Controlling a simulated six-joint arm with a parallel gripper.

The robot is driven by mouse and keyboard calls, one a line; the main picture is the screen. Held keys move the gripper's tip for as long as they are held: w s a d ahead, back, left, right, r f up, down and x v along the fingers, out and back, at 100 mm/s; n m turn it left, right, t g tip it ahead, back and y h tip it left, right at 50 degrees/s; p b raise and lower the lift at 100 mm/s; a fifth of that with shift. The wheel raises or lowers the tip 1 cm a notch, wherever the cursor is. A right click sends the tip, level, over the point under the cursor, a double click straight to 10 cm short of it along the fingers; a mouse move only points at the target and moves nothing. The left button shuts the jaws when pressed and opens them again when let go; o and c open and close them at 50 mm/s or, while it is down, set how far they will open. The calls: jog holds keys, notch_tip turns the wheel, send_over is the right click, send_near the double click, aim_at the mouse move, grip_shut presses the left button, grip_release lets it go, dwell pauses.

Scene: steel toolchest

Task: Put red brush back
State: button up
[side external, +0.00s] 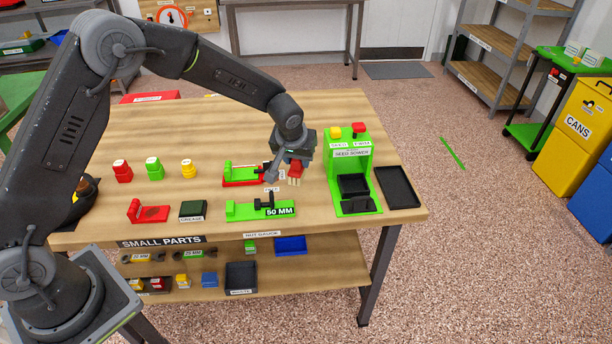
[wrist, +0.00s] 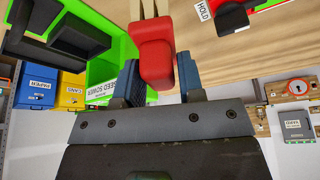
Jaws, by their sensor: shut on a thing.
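The red brush (side external: 296,167) is held by my gripper (side external: 295,158) above the right half of the wooden bench, with its pale bristles pointing down. In the wrist view the brush (wrist: 155,52) sits between the two blue fingers of my gripper (wrist: 158,72), its bristles at the top edge of the picture. A red L-shaped holder (side external: 151,212) stands at the front left of the bench with no brush on it. I cannot tell whether it is the brush's place.
A green seed sower (side external: 363,145) stands right of my gripper, beside a black tray (side external: 398,187). A red-and-green fixture (side external: 240,180) is just left. A green 50 MM gauge (side external: 240,211) is in front. Red, green and yellow containers (side external: 155,168) stand farther left.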

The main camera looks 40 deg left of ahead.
jog(key=shift+w+d+f, duration=0.15)
jog(key=shift+d+f, duration=0.2)
jog(key=shift+f, duration=0.55)
jog(key=shift+w+d+f, duration=0.1)
jog(key=shift+d+f, duration=0.2)
jog(key=shift+f, duration=0.55)
jog(key=shift+w+d+f, duration=0.15)
jog(key=shift+d+f, duration=0.2)
jog(key=shift+f, duration=0.55)
jog(key=shift+f, duration=0.15)
jog(key=o, duration=0.9)
